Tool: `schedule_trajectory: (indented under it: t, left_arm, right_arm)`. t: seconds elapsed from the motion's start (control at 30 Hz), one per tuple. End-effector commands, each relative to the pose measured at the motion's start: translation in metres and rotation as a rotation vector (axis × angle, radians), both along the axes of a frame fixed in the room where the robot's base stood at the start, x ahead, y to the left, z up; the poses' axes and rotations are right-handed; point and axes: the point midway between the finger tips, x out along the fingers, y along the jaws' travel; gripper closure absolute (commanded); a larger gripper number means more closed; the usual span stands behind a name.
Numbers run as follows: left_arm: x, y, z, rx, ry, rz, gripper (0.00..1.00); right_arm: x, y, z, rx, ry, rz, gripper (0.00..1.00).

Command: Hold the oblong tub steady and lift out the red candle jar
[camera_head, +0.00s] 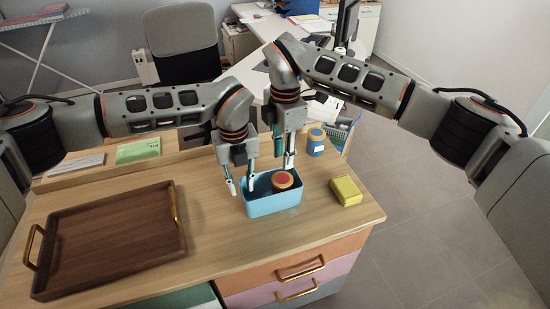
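The oblong tub (273,207) is light blue and stands on the wooden desk top near its right end. The red candle jar (283,180) is inside the tub, toward its right part; its round top shows a red centre with a tan ring, and its lower body is hidden by the tub's wall. My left gripper (241,189) is open at the tub's left end, one finger outside the wall and the other at or just inside it; contact cannot be told. My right gripper (283,160) is open and empty just above the jar, pointing down.
A yellow block (346,191) lies right of the tub. A blue jar with a tan lid (316,141) stands behind it. A brown wooden tray (110,250) with brass handles fills the left of the desk. Bare desk lies between tray and tub. A green book (138,150) lies behind.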

Motion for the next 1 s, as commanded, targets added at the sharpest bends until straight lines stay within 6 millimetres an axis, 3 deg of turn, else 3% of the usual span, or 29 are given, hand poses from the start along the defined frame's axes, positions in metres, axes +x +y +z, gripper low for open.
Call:
schedule_trajectory:
  t: [0.53,0.97,1.0]
  left_arm:
    - [0.000,0.000,-0.067,0.000,0.002,0.001,0.77]
    - [0.000,0.000,-0.077,0.000,0.000,0.000,0.77]
    - [0.000,0.000,-0.077,0.000,0.000,0.000,0.85]
  right_arm:
    - [-0.001,0.000,0.000,-0.005,0.001,-0.003,0.72]
    - [-0.001,0.000,0.000,-0.004,0.001,-0.003,0.72]
    - [-0.001,0.000,0.000,-0.004,0.001,-0.003,0.72]
